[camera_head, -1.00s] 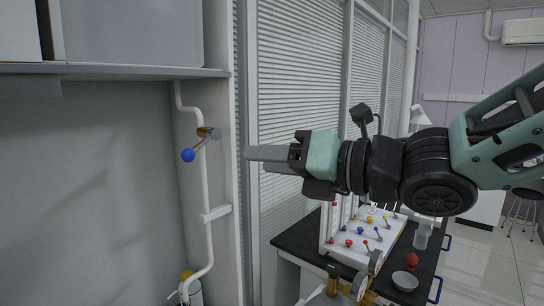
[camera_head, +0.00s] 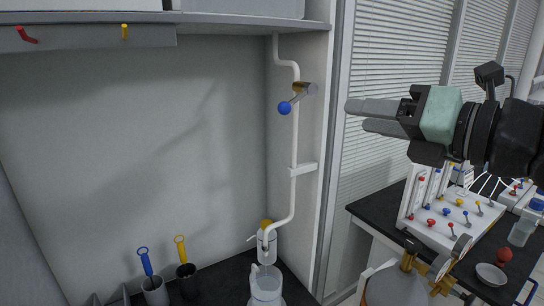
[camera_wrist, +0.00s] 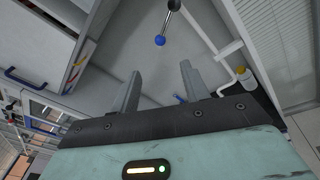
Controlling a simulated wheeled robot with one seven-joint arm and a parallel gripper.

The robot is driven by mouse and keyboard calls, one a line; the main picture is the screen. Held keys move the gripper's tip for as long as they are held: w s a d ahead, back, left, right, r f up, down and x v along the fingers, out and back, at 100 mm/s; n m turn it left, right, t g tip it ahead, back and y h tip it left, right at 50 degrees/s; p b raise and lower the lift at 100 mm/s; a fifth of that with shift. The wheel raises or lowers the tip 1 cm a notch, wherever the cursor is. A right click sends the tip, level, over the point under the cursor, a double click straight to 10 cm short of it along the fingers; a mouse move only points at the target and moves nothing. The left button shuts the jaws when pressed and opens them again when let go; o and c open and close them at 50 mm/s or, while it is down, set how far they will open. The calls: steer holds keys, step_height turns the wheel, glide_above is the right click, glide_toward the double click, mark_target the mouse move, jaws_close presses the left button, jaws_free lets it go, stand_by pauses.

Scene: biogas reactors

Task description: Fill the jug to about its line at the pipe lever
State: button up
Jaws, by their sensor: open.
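The pipe lever (camera_head: 298,97) has a blue ball knob and a metal arm on a brass fitting, high on the white pipe (camera_head: 293,190). The lever also shows in the wrist view (camera_wrist: 165,32), beyond my fingers. The jug (camera_head: 266,287), clear and pale, stands below the spout at the bottom edge of the head view, partly cut off. Its line and any liquid level cannot be made out. My gripper (camera_head: 372,115) is open and empty, to the right of the lever and apart from it.
A shelf (camera_head: 200,19) overhangs the wall, with red and yellow hooks at left. Two dark cups (camera_head: 155,291) with blue-handled and yellow-handled tools stand left of the jug. A bench with a valve panel (camera_head: 447,222) and gauges is at right.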

steer(key=m, duration=0.2)
steer(key=m+g+y+b, duration=0.4)
steer(key=m+b, duration=0.4)
steer(key=m, duration=1.8)
glide_toward(287, 108)
steer(key=p+x, duration=0.2)
steer(key=x, duration=0.2)
steer(key=p+x, duration=0.2)
steer(key=x, duration=0.2)
steer(key=p+x, duration=0.2)
steer(key=x, duration=0.3)
steer(key=shift+w+d+f, duration=0.25)
steer(key=shift+w, duration=0.1)
steer(key=shift+c, duration=0.4)
jaws_close()
steer(key=shift+r, duration=0.1)
